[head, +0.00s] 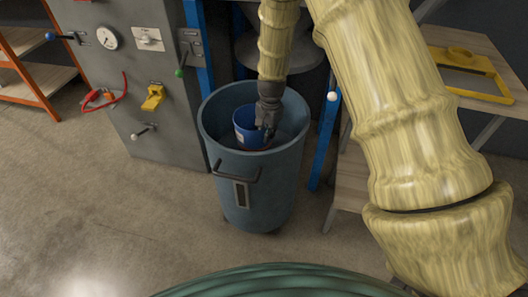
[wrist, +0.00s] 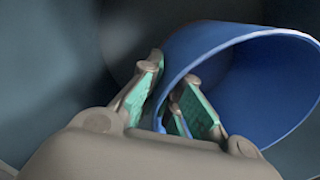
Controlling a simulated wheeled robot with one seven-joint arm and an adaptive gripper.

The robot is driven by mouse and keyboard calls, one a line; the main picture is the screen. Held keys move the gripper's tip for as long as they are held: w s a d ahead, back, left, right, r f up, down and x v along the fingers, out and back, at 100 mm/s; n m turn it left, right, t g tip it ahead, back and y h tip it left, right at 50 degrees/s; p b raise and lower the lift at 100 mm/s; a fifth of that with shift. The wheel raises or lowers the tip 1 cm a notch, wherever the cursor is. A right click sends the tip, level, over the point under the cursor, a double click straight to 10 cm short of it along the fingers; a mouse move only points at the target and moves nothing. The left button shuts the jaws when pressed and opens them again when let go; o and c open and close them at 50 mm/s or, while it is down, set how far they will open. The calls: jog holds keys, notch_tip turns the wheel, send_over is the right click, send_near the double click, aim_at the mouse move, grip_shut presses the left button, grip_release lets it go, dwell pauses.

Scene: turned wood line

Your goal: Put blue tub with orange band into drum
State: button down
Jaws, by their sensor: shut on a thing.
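The blue tub (head: 246,124) is inside the mouth of the grey-blue drum (head: 262,180) in the head view, below the level of the drum's rim. My gripper (head: 268,128) reaches down into the drum and is shut on the tub's rim wall. In the wrist view, the green-padded fingers of my gripper (wrist: 180,100) pinch the wall of the tub (wrist: 245,75), one inside it and one outside. The tub is tilted in that view and its open mouth shows. Its orange band cannot be made out clearly. The drum's inner wall (wrist: 45,70) surrounds it.
A grey machine panel (head: 140,80) with a gauge and levers stands left of the drum. A blue post (head: 325,140) and a wooden table (head: 350,180) stand close on its right. A yellow frame (head: 468,73) lies on a bench at right. The floor at front left is clear.

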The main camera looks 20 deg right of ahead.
notch_tip(320, 180, down, 8)
jog(key=shift+f+b, duration=0.1)
jog(key=shift+b, duration=0.25)
jog(key=c, duration=1.7)
grip_release()
jog(key=shift+o, duration=0.3)
notch_tip(320, 180, up, 12)
jog(key=p, duration=0.1)
jog(key=shift+s+d, duration=0.2)
jog(key=shift+s, duration=0.15)
